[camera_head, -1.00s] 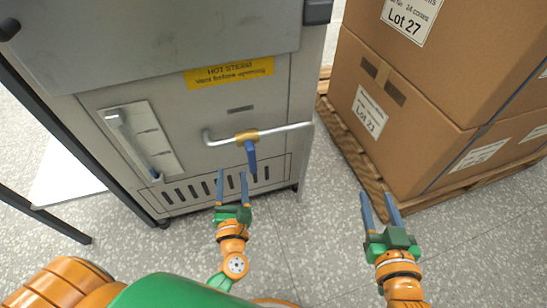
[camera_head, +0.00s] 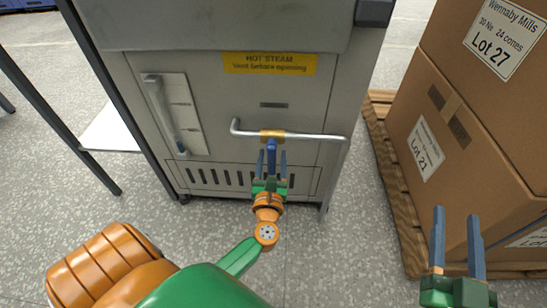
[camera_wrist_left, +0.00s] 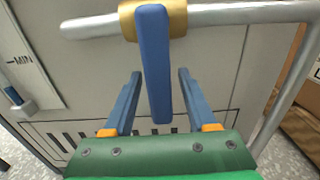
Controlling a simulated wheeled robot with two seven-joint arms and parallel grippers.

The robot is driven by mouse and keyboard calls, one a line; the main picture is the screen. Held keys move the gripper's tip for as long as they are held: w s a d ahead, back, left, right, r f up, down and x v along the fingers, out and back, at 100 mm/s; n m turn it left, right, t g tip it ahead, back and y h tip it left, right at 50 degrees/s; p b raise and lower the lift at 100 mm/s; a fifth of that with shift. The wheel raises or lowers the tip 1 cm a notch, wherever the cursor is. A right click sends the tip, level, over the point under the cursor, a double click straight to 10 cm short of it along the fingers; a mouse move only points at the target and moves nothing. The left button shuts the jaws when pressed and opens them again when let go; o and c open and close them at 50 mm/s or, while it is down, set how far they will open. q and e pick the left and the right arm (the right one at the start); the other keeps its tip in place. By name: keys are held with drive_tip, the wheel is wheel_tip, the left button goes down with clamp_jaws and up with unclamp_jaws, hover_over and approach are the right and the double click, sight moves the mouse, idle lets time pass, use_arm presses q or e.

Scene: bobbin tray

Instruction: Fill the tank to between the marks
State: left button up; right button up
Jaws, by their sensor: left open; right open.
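The grey steel tank cabinet (camera_head: 225,95) carries a sight gauge (camera_head: 173,112) on its left side. Blue shows only low in the gauge tube; in the left wrist view this blue column (camera_wrist_left: 13,96) lies below the MIN line. A brass valve (camera_head: 272,135) sits on a bent steel pipe (camera_head: 315,137). Its blue lever (camera_wrist_left: 154,60) hangs down from the valve. My left gripper (camera_wrist_left: 160,76) is open, with one finger on each side of the lever's lower part and gaps visible. My right gripper (camera_head: 456,215) is open and empty at lower right, away from the cabinet.
Stacked cardboard boxes (camera_head: 470,110) stand on a wooden pallet (camera_head: 400,200) at the right. A yellow hot steam label (camera_head: 270,63) is above the valve. Dark vent slots (camera_head: 225,178) lie below it. A dark table leg (camera_head: 60,125) is at left. Speckled floor is free in front.

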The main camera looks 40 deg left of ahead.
use_arm(q)
drive_tip(key=shift+w+a, duration=0.2)
drive_tip(key=shift+w, duration=0.05)
clamp_jaws()
idle(1.3)
